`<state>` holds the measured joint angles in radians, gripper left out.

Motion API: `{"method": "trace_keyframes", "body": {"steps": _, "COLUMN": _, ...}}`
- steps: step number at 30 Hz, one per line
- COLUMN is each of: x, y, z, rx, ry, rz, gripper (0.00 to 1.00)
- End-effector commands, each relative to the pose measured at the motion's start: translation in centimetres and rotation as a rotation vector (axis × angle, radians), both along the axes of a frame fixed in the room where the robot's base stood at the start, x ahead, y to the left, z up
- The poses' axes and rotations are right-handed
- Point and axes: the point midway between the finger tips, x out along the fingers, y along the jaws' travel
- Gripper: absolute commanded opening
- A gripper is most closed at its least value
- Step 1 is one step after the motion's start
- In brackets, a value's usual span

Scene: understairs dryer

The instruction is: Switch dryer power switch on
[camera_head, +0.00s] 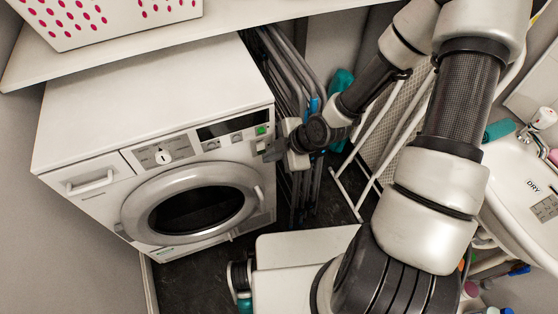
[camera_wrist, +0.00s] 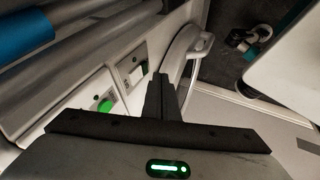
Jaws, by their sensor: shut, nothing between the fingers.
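The white dryer (camera_head: 150,95) stands at the left in the head view, its round door (camera_head: 195,208) shut. At the right end of its panel is a green button (camera_head: 261,130). The wrist view also shows the green button (camera_wrist: 105,105), and beside it a pale switch (camera_wrist: 136,75) in its own plate. Which one is the power switch, I cannot tell for sure. My gripper (camera_head: 270,151) is shut and empty at the panel's right end. In the wrist view the shut fingers (camera_wrist: 160,85) are close beside the pale switch; contact cannot be made out.
Folded grey racks (camera_head: 280,70) stand close to the dryer's right side. A shelf (camera_head: 130,42) with a pink-dotted basket (camera_head: 110,15) overhangs the dryer. A sink (camera_head: 525,180) is at the right. Dark floor (camera_head: 200,285) is free in front of the dryer.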

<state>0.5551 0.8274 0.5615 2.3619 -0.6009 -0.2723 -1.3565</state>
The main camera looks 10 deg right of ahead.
Motion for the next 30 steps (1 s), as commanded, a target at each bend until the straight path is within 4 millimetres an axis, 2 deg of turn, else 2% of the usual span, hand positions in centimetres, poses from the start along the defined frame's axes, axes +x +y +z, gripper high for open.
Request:
{"method": "trace_keyframes", "body": {"steps": 3, "x": 1.3, "y": 0.3, "z": -0.2, "rx": 0.000, "ry": 0.000, "rz": -0.001, "gripper": 0.00}}
{"method": "trace_keyframes", "body": {"steps": 7, "x": 2.0, "y": 0.6, "z": -0.2, "rx": 0.000, "ry": 0.002, "rz": -0.001, "gripper": 0.00}}
{"method": "trace_keyframes", "body": {"steps": 30, "x": 2.6, "y": 0.7, "z": -0.1, "rx": 0.001, "ry": 0.001, "rz": -0.002, "gripper": 0.00}}
